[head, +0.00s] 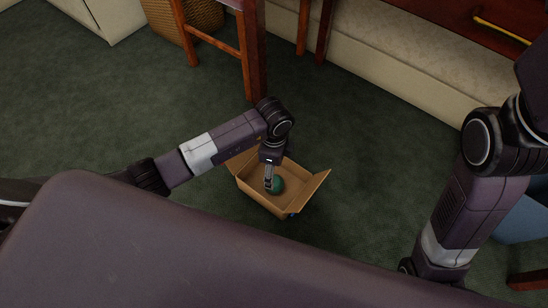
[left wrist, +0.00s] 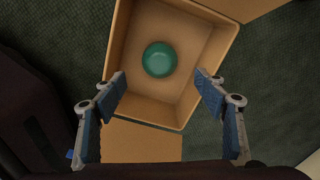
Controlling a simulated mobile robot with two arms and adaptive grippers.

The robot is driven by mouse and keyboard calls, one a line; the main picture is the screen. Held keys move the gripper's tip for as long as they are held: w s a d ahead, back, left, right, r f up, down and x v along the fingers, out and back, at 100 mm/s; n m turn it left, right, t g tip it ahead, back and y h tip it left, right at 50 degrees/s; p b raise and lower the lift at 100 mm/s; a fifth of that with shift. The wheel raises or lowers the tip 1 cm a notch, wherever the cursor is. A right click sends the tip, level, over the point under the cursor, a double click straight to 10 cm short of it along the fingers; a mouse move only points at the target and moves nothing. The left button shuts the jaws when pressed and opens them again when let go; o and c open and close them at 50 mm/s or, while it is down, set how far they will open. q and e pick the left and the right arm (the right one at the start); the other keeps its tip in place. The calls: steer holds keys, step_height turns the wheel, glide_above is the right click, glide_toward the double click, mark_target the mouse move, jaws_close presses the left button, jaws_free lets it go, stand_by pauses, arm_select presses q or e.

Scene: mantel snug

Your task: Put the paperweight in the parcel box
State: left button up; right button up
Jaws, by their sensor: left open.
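The parcel box (head: 257,193) is an open cardboard box with its flaps spread, standing on the green carpet. The paperweight (head: 277,186) is a round green piece inside it. In the left wrist view the paperweight (left wrist: 159,60) rests on the box floor, clear of the walls of the parcel box (left wrist: 188,105). My left gripper (head: 270,189) points down over the box. In the left wrist view its blue-padded fingers (left wrist: 160,87) are spread wide with nothing between them, apart from the paperweight. My right arm shows at the right, but its gripper is out of view.
A wooden chair or stool (head: 249,50) and a wicker basket (head: 188,18) stand beyond the box. Carpet left of the box is clear.

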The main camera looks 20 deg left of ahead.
arm_select(q)
steer(key=shift+r+p, duration=0.65)
steer(key=shift+r, duration=1.15)
steer(key=shift+s, duration=0.1)
